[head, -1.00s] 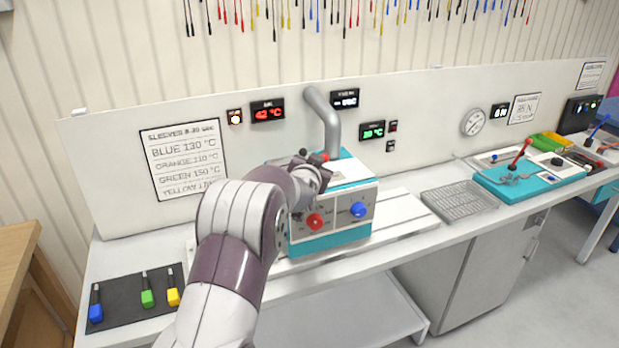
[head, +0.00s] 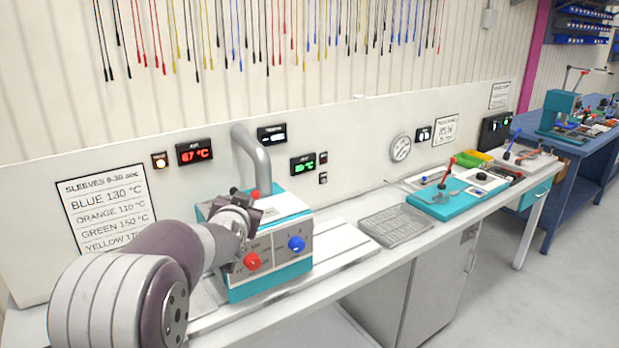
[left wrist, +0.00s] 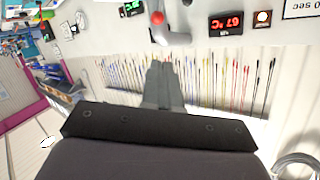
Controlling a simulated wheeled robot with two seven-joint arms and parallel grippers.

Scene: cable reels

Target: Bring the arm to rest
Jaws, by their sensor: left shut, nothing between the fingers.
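My left arm comes in from the lower left in the head view and reaches in front of the teal and white heating unit (head: 285,262). My left gripper (head: 240,208) is small and dark there, at the unit's left side; whether it touches the unit cannot be told. In the left wrist view the gripper (left wrist: 161,68) shows its two fingers together with nothing between them. My right gripper is in neither view.
The unit has a red knob (head: 252,261), a blue knob (head: 296,244) and a grey duct (head: 251,150) behind it. A red display (head: 195,151) reads 67 °C. A metal tray (head: 396,225) and a teal fixture (head: 440,205) stand to the right.

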